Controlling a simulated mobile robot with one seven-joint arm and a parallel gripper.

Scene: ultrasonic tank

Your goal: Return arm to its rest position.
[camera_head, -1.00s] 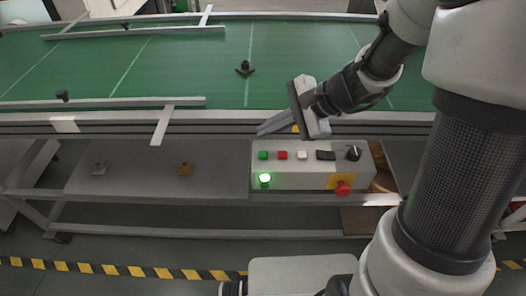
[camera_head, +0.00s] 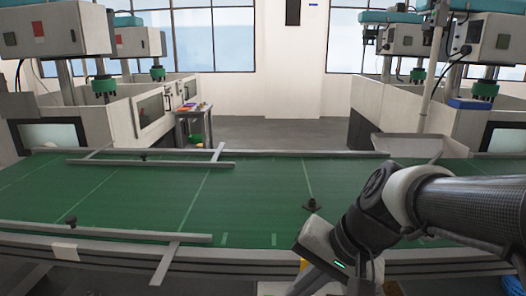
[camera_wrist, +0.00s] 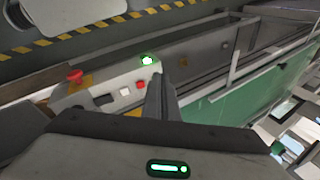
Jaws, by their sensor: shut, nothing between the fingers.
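My gripper shows in the wrist view (camera_wrist: 157,100), its dark fingers closed together with nothing between them. Behind the fingers in that view is a grey control box (camera_wrist: 95,95) with a lit green button (camera_wrist: 149,60), a red button, a white button and a red emergency stop knob (camera_wrist: 75,76). In the head view my arm reaches in from the right. My gripper (camera_head: 305,284) points down and left at the near edge of the green conveyor (camera_head: 130,200), and its tips are cut off by the picture's bottom edge.
Grey guide rails (camera_head: 105,232) line the belt. White machines (camera_head: 60,35) stand at the back left and others (camera_head: 490,40) at the back right. The floor between them is open.

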